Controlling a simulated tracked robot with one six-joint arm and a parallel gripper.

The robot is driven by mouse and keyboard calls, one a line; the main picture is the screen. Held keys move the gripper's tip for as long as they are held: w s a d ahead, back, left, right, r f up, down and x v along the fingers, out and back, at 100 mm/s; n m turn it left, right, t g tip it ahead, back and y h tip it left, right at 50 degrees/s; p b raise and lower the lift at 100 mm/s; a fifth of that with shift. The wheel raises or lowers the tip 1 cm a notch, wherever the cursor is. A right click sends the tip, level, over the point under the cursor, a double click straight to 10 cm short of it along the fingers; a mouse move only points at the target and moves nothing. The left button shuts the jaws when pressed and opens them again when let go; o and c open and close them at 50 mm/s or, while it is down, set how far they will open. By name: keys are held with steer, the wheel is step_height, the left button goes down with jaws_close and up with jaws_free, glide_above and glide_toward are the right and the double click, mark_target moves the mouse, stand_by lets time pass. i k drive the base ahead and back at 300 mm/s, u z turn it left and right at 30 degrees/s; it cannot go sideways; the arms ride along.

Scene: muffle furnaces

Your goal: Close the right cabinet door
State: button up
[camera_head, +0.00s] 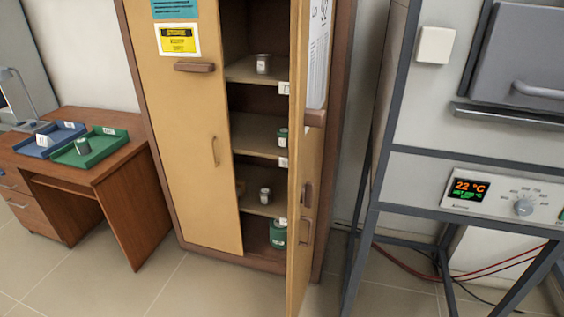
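The right cabinet door (302,200) stands open, swung out toward me and seen nearly edge-on. The left cabinet door (195,130) is shut, with a brown handle (194,67) and yellow and teal labels. Between the doors the shelves (258,134) show, holding small metal cans and a green container (278,233) at the bottom. My gripper is not in view.
A furnace on a grey metal frame (374,200) stands close at the right, its panel (492,196) reading 22 °C. A wooden desk (100,168) with blue and green trays is at the left. Red cables (405,264) lie below the frame. Tiled floor is clear before the left door.

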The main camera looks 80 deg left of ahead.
mark_target(312, 22)
steer(key=u, duration=2.65)
steer(key=k, duration=0.65)
steer(key=u, duration=0.55)
steer(key=i, duration=0.8)
steer(key=u, duration=0.35)
